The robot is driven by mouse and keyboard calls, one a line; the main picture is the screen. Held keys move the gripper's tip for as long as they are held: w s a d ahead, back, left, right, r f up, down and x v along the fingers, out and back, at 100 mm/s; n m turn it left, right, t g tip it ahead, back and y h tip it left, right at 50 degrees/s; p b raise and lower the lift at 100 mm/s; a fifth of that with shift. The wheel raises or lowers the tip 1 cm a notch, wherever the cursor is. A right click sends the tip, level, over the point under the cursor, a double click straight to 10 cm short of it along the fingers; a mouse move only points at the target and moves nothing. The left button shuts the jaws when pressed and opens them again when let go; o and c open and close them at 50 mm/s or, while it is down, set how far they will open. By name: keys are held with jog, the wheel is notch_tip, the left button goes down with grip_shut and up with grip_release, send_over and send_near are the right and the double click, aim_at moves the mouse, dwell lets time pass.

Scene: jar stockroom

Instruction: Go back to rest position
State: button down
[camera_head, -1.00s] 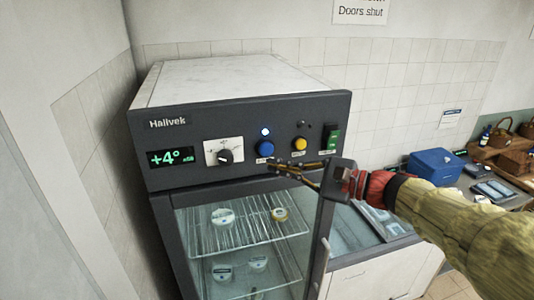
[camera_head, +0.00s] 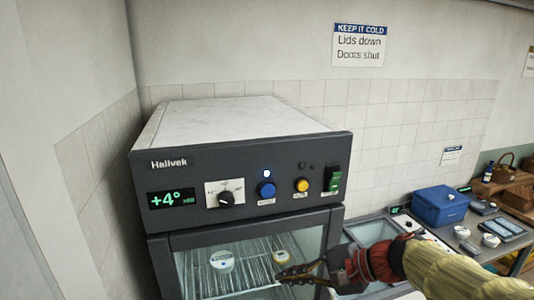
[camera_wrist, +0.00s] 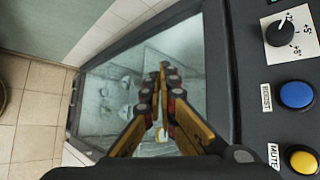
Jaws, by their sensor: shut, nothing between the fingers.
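My gripper (camera_head: 284,275) is shut and empty, low in the head view, in front of the upper part of the fridge's glass door (camera_head: 200,272). In the wrist view my gripper (camera_wrist: 162,70) has its fingertips together, with the glass door (camera_wrist: 195,50) behind them. The fridge (camera_head: 240,140) has a dark front panel with a display reading +4°, a black dial (camera_head: 226,198), a lit blue button (camera_head: 266,189), a yellow button (camera_head: 301,185) and a green switch (camera_head: 333,179). The fingers are apart from the buttons, below them.
Behind the glass, white-lided jars (camera_head: 222,260) stand on a wire shelf. To the right are a glass-topped chest (camera_head: 368,230), a blue box (camera_head: 440,206) and wicker baskets (camera_head: 502,170). A wall sign (camera_head: 360,45) hangs above. Tiled floor (camera_wrist: 30,105) is clear in the wrist view.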

jog(key=s+d+f+n+h+b, duration=0.5)
jog(key=s+f+b, duration=0.4)
jog(key=f, duration=0.3)
jog(key=s+d+f+n+t+h+b, duration=0.1)
jog(key=s+d+f+n+h+b, duration=0.4)
jog(key=f, duration=0.8)
jog(key=s+d+b, duration=0.3)
jog(key=s+b, duration=0.2)
jog(key=b, duration=0.1)
jog(key=shift+d+b, duration=0.3)
jog(key=shift+b, duration=0.05)
